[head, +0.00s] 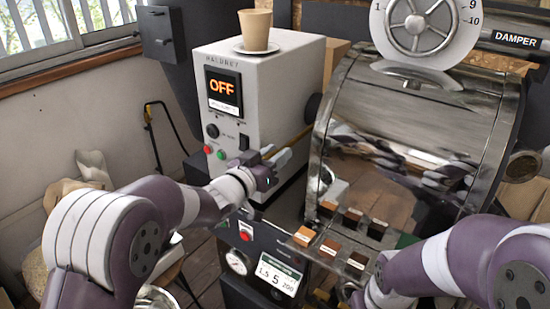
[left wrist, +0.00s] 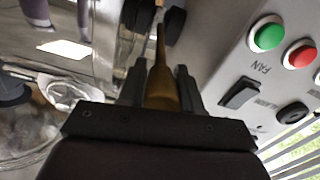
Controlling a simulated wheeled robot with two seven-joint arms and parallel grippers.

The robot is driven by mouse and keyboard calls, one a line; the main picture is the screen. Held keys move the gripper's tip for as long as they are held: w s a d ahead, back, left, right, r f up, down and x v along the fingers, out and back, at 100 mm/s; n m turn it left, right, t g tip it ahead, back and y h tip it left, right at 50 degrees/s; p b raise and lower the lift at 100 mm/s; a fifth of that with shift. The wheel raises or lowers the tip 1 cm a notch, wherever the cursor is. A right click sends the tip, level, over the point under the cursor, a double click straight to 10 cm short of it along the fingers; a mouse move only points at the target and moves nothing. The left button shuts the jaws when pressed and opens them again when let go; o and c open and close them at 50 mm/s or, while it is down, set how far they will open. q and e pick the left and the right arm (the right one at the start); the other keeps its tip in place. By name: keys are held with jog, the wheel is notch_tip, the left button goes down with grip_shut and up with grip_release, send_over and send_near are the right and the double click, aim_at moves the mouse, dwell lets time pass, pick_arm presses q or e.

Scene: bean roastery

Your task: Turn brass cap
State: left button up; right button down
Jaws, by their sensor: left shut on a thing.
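In the head view my left gripper (head: 277,160) is by the lower right side of the white control box (head: 276,90). In the left wrist view my left gripper (left wrist: 160,80) is shut on a tapered brass-coloured piece, the brass cap (left wrist: 161,88). In the head view the gripper mostly hides the cap. My right arm comes in at the lower right; only a dark part of its gripper (head: 350,290) shows, and its fingers cannot be made out.
A tan cup on a saucer (head: 255,32) stands on the box, whose screen reads OFF. The shiny roaster drum (head: 400,130) is to the right. Small sample blocks (head: 340,225) and a lower panel (head: 268,270) are in front. The wrist view shows green and red buttons (left wrist: 268,35) close by.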

pick_arm(q)
jog(key=m+b, duration=0.3)
jog(key=m, duration=0.1)
jog(key=shift+b, duration=0.4)
jog(key=m+b, duration=0.4)
jog(key=m, duration=0.1)
jog(key=m+b, duration=0.3)
jog(key=shift+s+d, duration=0.1)
jog(key=m+b, duration=0.2)
jog(key=m, duration=0.2)
jog(key=shift+r+m+b, duration=0.1)
jog(key=shift+m+b, duration=0.2)
jog(key=shift+b, duration=0.05)
jog(key=o, duration=1)
jog(key=shift+d, duration=0.1)
